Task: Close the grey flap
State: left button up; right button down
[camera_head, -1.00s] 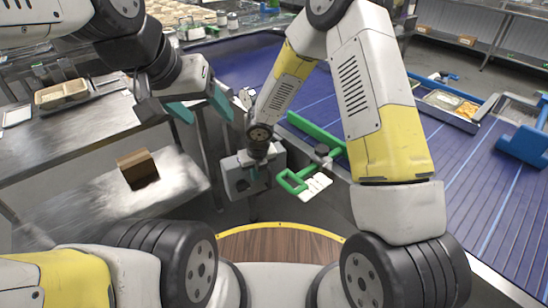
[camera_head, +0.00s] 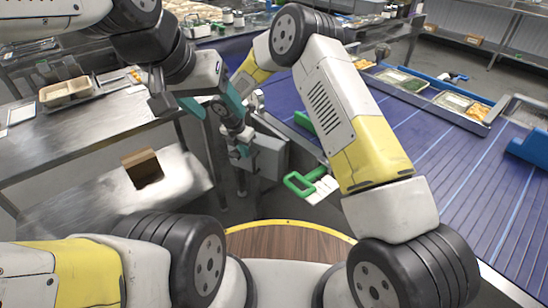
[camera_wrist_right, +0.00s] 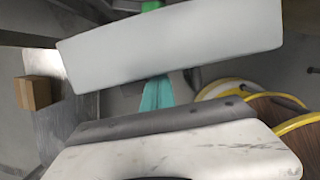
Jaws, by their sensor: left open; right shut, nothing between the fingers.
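The grey flap (camera_wrist_right: 170,45) looks like a plain pale panel across the top of the right wrist view. In the head view I take it to be part of the grey box (camera_head: 268,157) at the belt's near end; its hinge and how far it stands open cannot be told. My right gripper (camera_head: 242,151) is shut and empty, just left of the box. Its teal fingertips (camera_wrist_right: 157,93) point at the panel's lower edge; contact cannot be told. My left gripper (camera_head: 212,106) is open and empty, higher up, its teal fingers apart.
A green handle (camera_head: 303,183) with a white plate stands right of the box. A brown carton (camera_head: 142,167) sits on the lower steel shelf (camera_head: 175,190) at left.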

jog(key=w+m, duration=0.4)
jog(key=w, duration=0.2)
jog(key=shift+w+d+m+g+h, duration=0.15)
jog(key=shift+d+m+g+h, duration=0.15)
jog(key=shift+g+h, duration=0.1)
